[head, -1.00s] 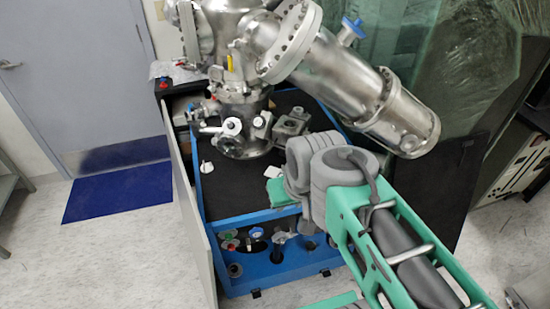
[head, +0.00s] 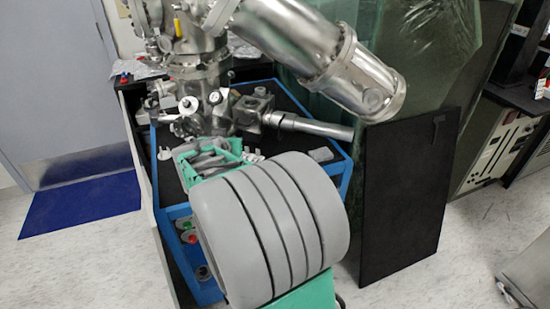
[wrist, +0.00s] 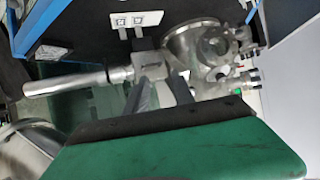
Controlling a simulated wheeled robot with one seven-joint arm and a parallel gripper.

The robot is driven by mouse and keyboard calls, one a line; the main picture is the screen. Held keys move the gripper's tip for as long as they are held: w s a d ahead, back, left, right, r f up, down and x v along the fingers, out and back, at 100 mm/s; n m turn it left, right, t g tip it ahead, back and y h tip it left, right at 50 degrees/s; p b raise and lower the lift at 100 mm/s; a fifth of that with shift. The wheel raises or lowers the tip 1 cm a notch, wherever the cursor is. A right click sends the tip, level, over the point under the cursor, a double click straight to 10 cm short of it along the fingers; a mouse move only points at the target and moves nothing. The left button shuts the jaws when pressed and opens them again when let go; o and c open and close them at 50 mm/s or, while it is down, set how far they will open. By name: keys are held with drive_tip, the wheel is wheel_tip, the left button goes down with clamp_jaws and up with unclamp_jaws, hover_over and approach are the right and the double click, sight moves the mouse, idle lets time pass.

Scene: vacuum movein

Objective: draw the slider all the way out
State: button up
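The slider appears to be the slim metal rod (head: 315,127) that sticks out to the right from a metal block (head: 252,108) on the steel chamber. In the wrist view the rod (wrist: 68,82) points left from the block (wrist: 150,64). My gripper (wrist: 162,84) has two dark fingers apart, reaching toward the block; whether they touch it I cannot tell. In the head view my green gripper body (head: 208,157) is low in front of the chamber, and my grey arm link hides part of it. The fingertips are not clear there.
A large steel cylinder (head: 320,52) slants above the rod. The blue-framed cart (head: 345,170) with a black top carries the chamber. A black panel (head: 403,200) stands to its right. Open floor (head: 85,265) lies at front left.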

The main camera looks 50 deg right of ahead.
sight(279, 132)
drive_tip(key=s+d+f+m+h+b, duration=0.1)
drive_tip(key=s+d+f+h+b, duration=0.15)
drive_tip(key=d+f, duration=0.4)
drive_tip(key=s+d+f+m+h+b, duration=0.2)
drive_tip(key=d+f+h+b, duration=0.15)
drive_tip(key=d, duration=0.65)
drive_tip(key=shift+g+h, duration=0.3)
drive_tip(key=shift+h, duration=0.2)
drive_tip(key=x, duration=0.4)
drive_tip(key=r+x, duration=0.1)
drive_tip(key=x, duration=0.1)
drive_tip(key=shift+d+r, duration=0.1)
drive_tip(key=shift+d, duration=0.3)
drive_tip(key=shift+w+d, duration=0.25)
drive_tip(key=shift+d, duration=0.25)
drive_tip(key=shift+c, duration=0.4)
clamp_jaws()
